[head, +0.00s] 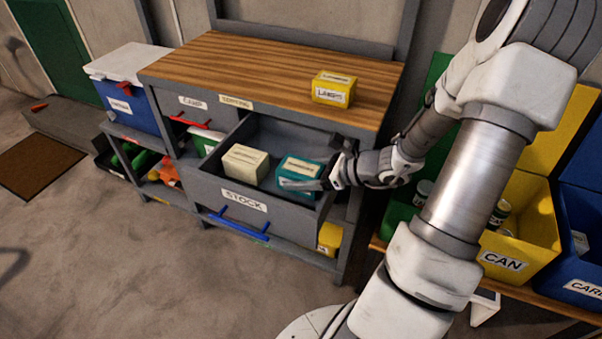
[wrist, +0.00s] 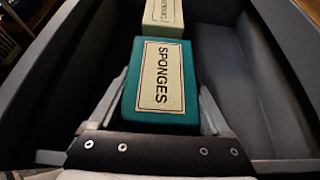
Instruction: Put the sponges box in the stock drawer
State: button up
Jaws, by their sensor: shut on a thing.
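The teal sponges box (head: 300,171) is inside the open stock drawer (head: 243,200), on its right side. My gripper (head: 317,182) is shut on it, with a finger along its near side. In the wrist view the sponges box (wrist: 160,88) sits between the two fingers (wrist: 165,105), its label facing up. The drawer's grey walls (wrist: 275,60) stand around it. I cannot tell whether the box rests on the drawer floor.
A cream box (head: 246,163) lies in the drawer to the left of the sponges box. A yellow lamps box (head: 334,89) stands on the wooden bench top (head: 250,70). A blue cooler (head: 128,95) is at the left. A yellow can bin (head: 520,225) is at the right.

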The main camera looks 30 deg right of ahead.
jog(key=o, duration=1.3)
jog(key=shift+r+p, duration=0.35)
jog(key=shift+p, duration=0.05)
jog(key=p+v, duration=0.3)
jog(key=v, duration=0.9)
jog(key=shift+r+p, duration=0.2)
jog(key=shift+p, duration=0.15)
